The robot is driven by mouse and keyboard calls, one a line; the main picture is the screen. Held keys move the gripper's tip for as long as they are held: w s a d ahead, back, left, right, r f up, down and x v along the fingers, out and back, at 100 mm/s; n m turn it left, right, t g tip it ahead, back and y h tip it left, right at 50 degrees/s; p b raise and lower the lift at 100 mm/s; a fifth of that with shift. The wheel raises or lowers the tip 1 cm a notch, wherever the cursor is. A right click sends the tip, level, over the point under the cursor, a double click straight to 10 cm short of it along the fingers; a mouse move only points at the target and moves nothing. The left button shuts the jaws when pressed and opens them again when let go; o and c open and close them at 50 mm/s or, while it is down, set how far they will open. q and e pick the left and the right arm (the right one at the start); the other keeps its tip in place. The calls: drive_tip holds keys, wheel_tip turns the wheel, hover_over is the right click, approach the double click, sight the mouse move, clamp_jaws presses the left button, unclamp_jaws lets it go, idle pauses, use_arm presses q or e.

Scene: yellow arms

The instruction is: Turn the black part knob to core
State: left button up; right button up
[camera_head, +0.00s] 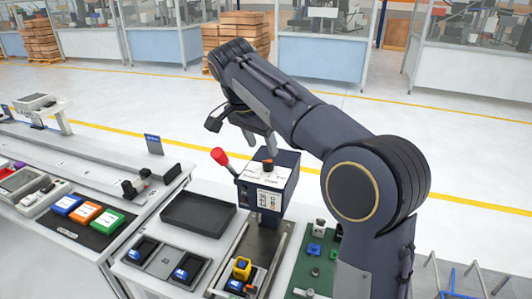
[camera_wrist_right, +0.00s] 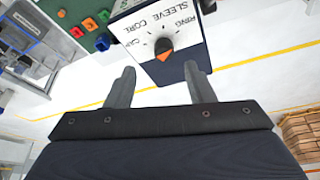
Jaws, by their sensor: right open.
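The knob (camera_head: 268,164) is black with an orange part and sits on top of a dark box with a white label plate (camera_head: 258,173). The knob also shows in the right wrist view (camera_wrist_right: 164,48), with the words CORE, SLEEVE and RING printed around it and another short word partly readable. Its exact setting is hard to tell. My right gripper (camera_head: 262,139) is above the box. In the right wrist view its two fingers (camera_wrist_right: 159,70) are spread apart and empty, with the knob beyond the gap between their tips, not gripped. My left gripper is out of view.
A red-balled lever (camera_head: 220,157) stands at the box's left side. A black tray (camera_head: 198,214), a grey two-bay holder (camera_head: 167,262) and a green board (camera_head: 314,265) with small parts lie around it. Blue, orange and green bins (camera_head: 88,214) stand further left.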

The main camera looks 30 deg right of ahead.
sight(268, 162)
drive_tip(key=shift+m, duration=0.3)
drive_tip(key=x, duration=0.7)
drive_tip(key=shift+w, duration=0.35)
drive_tip(key=shift+c, duration=0.2)
drive_tip(key=c, duration=1)
